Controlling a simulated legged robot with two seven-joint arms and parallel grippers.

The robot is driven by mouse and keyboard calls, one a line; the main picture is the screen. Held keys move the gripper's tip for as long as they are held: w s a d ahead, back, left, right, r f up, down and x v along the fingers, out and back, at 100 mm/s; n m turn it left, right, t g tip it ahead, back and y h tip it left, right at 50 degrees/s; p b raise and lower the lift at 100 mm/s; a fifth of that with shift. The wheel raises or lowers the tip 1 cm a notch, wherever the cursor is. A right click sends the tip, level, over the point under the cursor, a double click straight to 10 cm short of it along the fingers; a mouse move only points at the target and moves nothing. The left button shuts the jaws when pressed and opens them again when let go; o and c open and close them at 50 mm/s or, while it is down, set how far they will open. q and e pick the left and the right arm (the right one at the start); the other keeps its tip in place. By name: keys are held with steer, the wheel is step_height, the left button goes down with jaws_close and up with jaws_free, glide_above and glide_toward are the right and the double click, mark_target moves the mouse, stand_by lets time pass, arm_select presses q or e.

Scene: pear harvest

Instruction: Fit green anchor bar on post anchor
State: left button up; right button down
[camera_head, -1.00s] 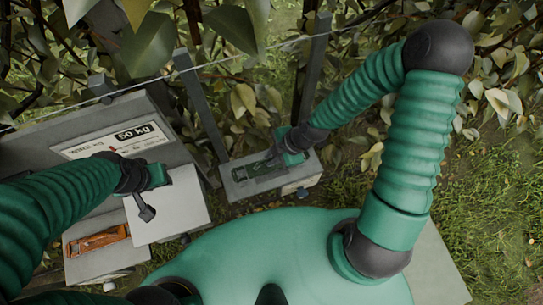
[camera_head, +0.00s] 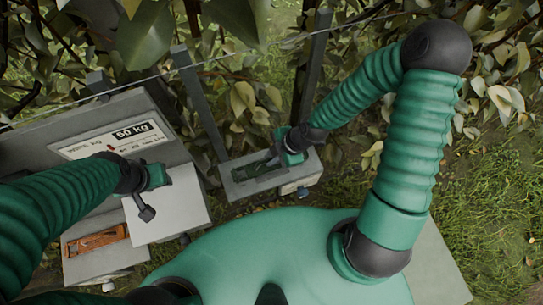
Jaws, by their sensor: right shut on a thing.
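My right gripper (camera_head: 272,159) is low over a shallow grey tray (camera_head: 311,163) at the foot of the grey posts. It is shut on a dark green piece, which looks like the green anchor bar (camera_head: 248,171). The fingers and the tray's shade hide much of the bar, and I cannot tell whether it touches the tray floor. I cannot make out the post anchor for sure. My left gripper (camera_head: 146,207) is at the left over a pale grey box; a small dark knob shows at its tip, and its jaw state is unclear.
Grey posts (camera_head: 197,100) (camera_head: 315,70), a wire and leafy branches stand behind. Grass is open at right.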

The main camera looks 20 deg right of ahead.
arm_select(q)
steer(key=shift+f+b, duration=0.5)
arm_select(e)
steer(key=shift+f, duration=0.65)
steer(key=c, duration=1.4)
jaws_free()
steer(key=shift+o, duration=0.2)
